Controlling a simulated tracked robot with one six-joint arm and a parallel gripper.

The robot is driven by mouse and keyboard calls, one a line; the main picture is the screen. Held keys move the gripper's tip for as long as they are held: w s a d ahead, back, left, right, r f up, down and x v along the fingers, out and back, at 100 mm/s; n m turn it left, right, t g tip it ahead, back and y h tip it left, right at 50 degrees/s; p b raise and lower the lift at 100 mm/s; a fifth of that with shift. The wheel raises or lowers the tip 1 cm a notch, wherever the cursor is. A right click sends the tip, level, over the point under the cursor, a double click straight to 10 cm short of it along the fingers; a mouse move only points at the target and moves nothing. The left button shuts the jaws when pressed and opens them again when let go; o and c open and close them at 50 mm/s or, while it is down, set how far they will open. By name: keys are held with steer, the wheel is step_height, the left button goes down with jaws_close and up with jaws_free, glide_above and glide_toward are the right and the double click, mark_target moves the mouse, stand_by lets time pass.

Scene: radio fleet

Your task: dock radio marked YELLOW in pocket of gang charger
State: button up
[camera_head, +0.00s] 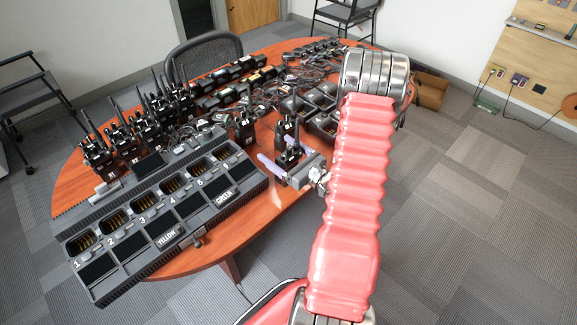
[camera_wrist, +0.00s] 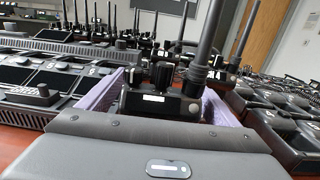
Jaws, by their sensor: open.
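The gang charger (camera_head: 150,210) is a long dark unit at the table's left front, with a row of numbered pockets that look empty. A YELLOW plate (camera_head: 168,238) and a GREEN plate (camera_head: 223,195) sit along its front side. My gripper (camera_head: 284,158) is open at the right of the charger, its lavender fingers on either side of a black upright radio (camera_head: 289,137). In the wrist view this radio (camera_wrist: 160,105) stands between the fingers (camera_wrist: 158,98), with knobs and a thick antenna on top. Its white label is too small to read, and the lower body is hidden by my gripper.
Several radios (camera_head: 150,125) stand upright behind the charger. Another radio (camera_head: 245,128) stands left of my gripper. More chargers (camera_head: 320,100) and cables crowd the table's back and right. Bare wood (camera_head: 262,208) shows at the front edge.

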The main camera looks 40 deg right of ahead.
steer(key=shift+c, duration=0.6)
steer(key=c, duration=1.3)
